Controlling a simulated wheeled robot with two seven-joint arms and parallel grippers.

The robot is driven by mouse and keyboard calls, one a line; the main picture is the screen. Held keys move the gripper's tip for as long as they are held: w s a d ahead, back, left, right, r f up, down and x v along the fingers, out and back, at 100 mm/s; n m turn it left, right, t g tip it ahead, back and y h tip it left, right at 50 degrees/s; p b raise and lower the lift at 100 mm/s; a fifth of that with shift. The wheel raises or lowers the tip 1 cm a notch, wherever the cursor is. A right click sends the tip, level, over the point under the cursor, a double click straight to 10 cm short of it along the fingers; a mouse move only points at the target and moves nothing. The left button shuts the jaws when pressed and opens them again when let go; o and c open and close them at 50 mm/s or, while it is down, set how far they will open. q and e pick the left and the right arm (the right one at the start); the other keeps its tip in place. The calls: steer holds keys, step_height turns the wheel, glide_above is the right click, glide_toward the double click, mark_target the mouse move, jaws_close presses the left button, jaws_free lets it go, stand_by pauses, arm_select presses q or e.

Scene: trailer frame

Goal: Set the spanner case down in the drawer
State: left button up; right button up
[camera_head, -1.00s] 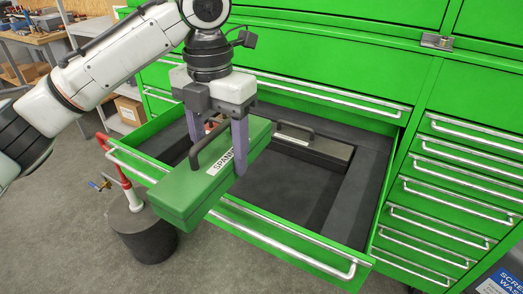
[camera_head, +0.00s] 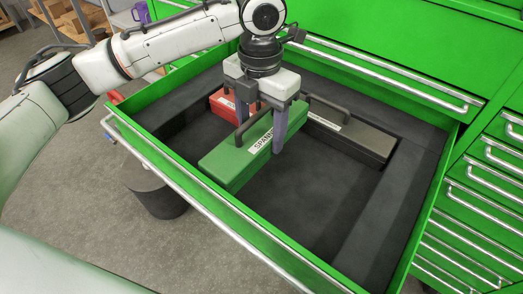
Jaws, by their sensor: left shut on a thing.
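The green spanner case (camera_head: 228,162), with a white label and a dark handle, is in my left gripper (camera_head: 265,130). The gripper's fingers are shut on the case from both sides. The case is over the open green drawer (camera_head: 301,265), inside its front edge. I cannot tell whether its underside touches the drawer floor (camera_head: 300,200). My right gripper is not in view.
A black case (camera_head: 362,140) with a handle lies at the back of the drawer, and a red case (camera_head: 222,103) lies behind the green one. Bare dark floor shows in front and to the right. A dark round base (camera_head: 160,195) stands outside, below the drawer's front.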

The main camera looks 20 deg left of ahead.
mark_target(261, 114)
arm_select(q)
steer(key=shift+w+f, duration=0.1)
steer(key=shift+f, duration=3.25)
steer(key=o, duration=1.4)
steer(key=shift+f, duration=0.1)
step_height(261, 114, up, 12)
steer(key=shift+r+p, duration=0.1)
steer(key=shift+p, duration=0.2)
